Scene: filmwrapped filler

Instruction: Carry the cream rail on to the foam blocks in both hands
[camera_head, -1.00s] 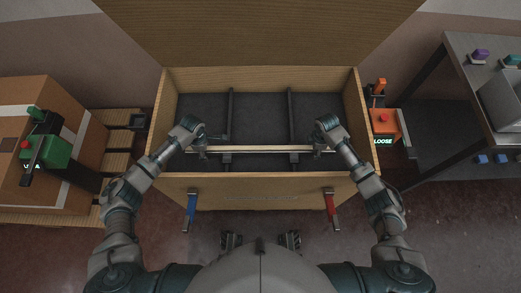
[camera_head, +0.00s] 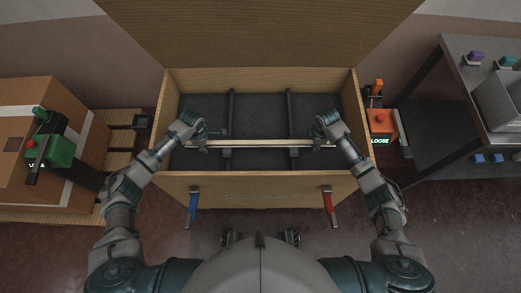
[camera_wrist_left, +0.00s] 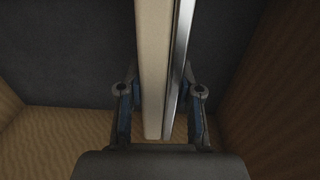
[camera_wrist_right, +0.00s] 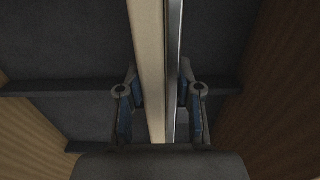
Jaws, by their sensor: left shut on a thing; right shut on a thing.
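The cream rail (camera_head: 262,143) is a long thin bar with a bright metal strip along one side. It lies level across the wooden crate, held near both ends. My left gripper (camera_head: 204,143) is shut on its left end, and the rail runs between the fingers in the left wrist view (camera_wrist_left: 152,70). My right gripper (camera_head: 324,141) is shut on its right end, seen in the right wrist view (camera_wrist_right: 150,70). Dark blocks, perhaps the foam blocks, show just below the rail at left (camera_head: 226,153) and right (camera_head: 294,153). I cannot tell whether the rail touches them.
The wooden crate (camera_head: 262,187) has its lid up and a dark floor with two dark cross bars. An orange device (camera_head: 380,122) stands right, a green one (camera_head: 55,150) left on a carton.

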